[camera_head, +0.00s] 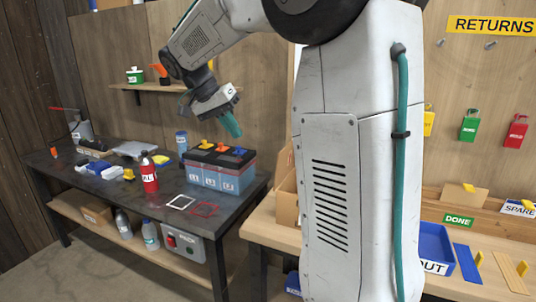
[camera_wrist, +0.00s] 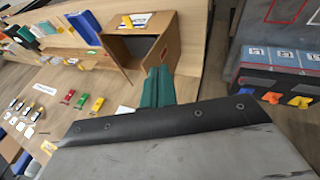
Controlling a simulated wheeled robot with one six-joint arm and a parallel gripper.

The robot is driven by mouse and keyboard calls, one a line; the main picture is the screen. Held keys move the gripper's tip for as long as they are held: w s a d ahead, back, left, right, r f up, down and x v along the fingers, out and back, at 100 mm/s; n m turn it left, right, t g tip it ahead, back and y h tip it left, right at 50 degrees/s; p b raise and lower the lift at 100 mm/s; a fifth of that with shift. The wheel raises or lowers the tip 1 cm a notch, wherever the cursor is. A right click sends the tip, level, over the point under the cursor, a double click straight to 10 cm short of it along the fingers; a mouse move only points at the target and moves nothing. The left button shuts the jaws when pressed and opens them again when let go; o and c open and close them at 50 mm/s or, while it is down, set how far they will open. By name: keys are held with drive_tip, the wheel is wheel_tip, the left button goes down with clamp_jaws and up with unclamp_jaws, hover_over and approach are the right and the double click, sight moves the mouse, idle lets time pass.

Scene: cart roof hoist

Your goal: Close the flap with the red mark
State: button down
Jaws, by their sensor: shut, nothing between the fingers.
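My gripper (camera_head: 231,124) has teal fingers, shut and empty, and hangs in the air above the dark workbench, near the blue-grey case with coloured knobs. In the wrist view the gripper (camera_wrist: 157,86) points toward an open brown box (camera_wrist: 122,47) on the wooden table, apart from it. A brown panel (camera_wrist: 164,50) stands at the box's right side, with a small dark or reddish spot that I cannot make out clearly. In the head view the box (camera_head: 286,198) is mostly hidden behind my own body. No flap with a clear red mark can be told.
The blue-grey case (camera_head: 221,172) stands on the dark workbench (camera_head: 110,200), beside a red bottle (camera_head: 149,176) and red and white outlines. A blue bin (camera_head: 436,243) stands on the wooden table at right. Coloured tags (camera_head: 469,127) hang on the wall.

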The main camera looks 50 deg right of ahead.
drive_tip(key=w+d+m, duration=0.2)
drive_tip(key=w+d, duration=0.1)
approach(278, 165)
drive_tip(key=w+d+f, duration=0.1)
drive_tip(key=w+f, duration=0.3)
drive_tip(key=shift+g+h, duration=0.3)
drive_tip(key=shift+g, duration=0.1)
drive_tip(key=s, duration=0.1)
drive_tip(key=s+d, duration=0.1)
drive_tip(key=s+d+f, duration=0.1)
drive_tip(key=s, duration=0.1)
drive_tip(key=shift+f, duration=0.1)
